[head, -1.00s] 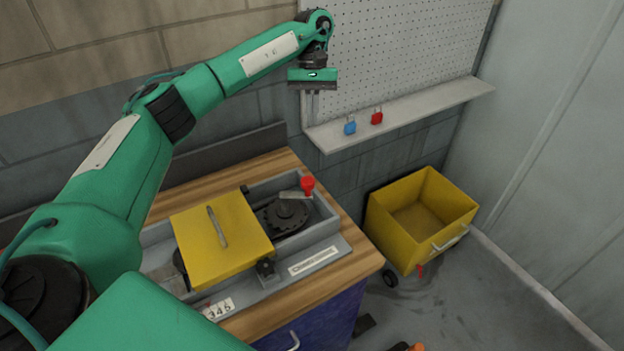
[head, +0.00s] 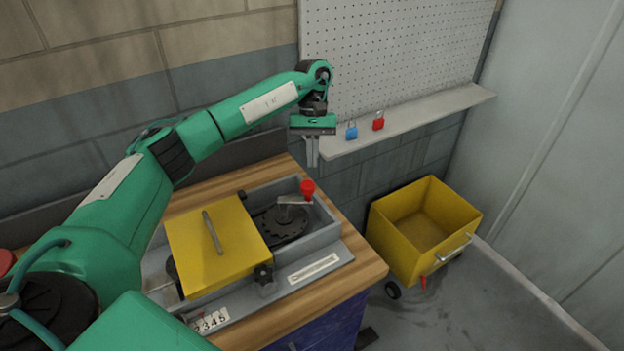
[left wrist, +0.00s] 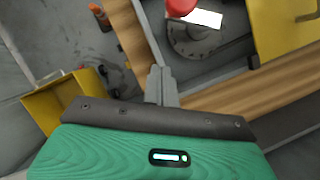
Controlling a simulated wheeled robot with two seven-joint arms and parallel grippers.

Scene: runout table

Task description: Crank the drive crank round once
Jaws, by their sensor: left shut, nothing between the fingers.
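The drive crank has a red knob (head: 307,188) on a short metal arm over a dark round wheel (head: 283,226), set in a grey housing (head: 321,232) on the wooden bench. The knob also shows at the top of the left wrist view (left wrist: 181,8), with part of the wheel (left wrist: 192,42) below it. My left gripper (head: 312,162) points down above the knob, apart from it. Its fingers (left wrist: 161,75) are together with nothing between them. My right gripper is not in view.
A yellow cover (head: 217,246) with a bar handle lies over the left part of the housing. A shelf (head: 410,122) with a blue padlock (head: 351,131) and a red padlock (head: 378,122) is close to the gripper's right. A yellow cart (head: 423,228) stands on the floor at right.

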